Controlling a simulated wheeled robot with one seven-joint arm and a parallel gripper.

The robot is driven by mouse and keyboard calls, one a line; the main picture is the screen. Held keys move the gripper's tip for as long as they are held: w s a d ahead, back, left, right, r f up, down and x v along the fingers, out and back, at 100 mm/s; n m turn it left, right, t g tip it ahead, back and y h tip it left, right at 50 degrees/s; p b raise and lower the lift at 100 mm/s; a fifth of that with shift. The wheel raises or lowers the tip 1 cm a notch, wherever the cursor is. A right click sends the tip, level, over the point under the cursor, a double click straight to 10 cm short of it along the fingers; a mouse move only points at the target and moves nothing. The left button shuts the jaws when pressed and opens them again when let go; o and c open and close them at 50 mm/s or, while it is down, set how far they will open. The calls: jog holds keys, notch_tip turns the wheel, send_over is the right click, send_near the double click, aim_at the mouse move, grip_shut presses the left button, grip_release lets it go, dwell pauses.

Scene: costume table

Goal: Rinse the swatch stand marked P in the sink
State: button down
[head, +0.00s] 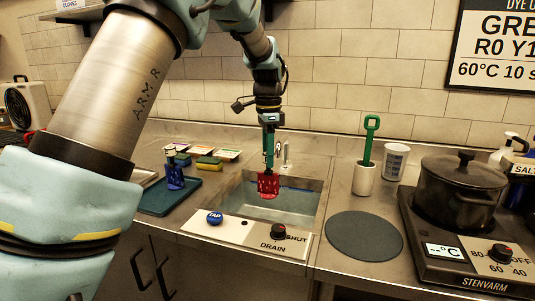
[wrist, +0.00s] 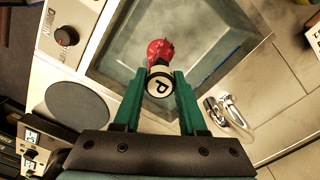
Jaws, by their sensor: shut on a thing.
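My gripper (head: 268,172) points down over the sink (head: 237,205) and is shut on a red swatch stand (head: 268,186). The stand hangs upright below the fingers. In the wrist view the round pale top with a black P (wrist: 159,88) sits between the two green fingers, and the red lower part (wrist: 158,50) shows beyond it against the basin. I cannot tell exactly how far the stand is above the basin floor. The faucet (head: 285,155) rises at the sink's back edge. The blue TAP knob (head: 215,218) and the dark DRAIN knob (head: 278,231), by the word SHUT, are on the front panel.
A dark tray (head: 158,203) with blue stands (head: 174,177) lies left of the sink, with sponges (head: 209,163) behind. To the right are a round grey mat (head: 363,236), a white holder with a green-handled tool (head: 366,179), a cup (head: 395,161) and a pot (head: 459,188) on a heater.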

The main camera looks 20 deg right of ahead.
aim_at(268, 170)
notch_tip(268, 170, down, 4)
jog(key=b, duration=0.3)
jog(key=shift+f, duration=0.2)
jog(key=shift+f+b, duration=1.9)
jog(key=shift+f, duration=2.1)
jog(key=shift+w+a, duration=0.15)
jog(key=shift+w+a, duration=0.7)
jog(key=shift+a, duration=0.05)
jog(key=shift+d, duration=0.1)
jog(key=shift+s+d+p, duration=0.85)
jog(key=shift+s+d, duration=0.7)
jog(key=shift+d, duration=0.05)
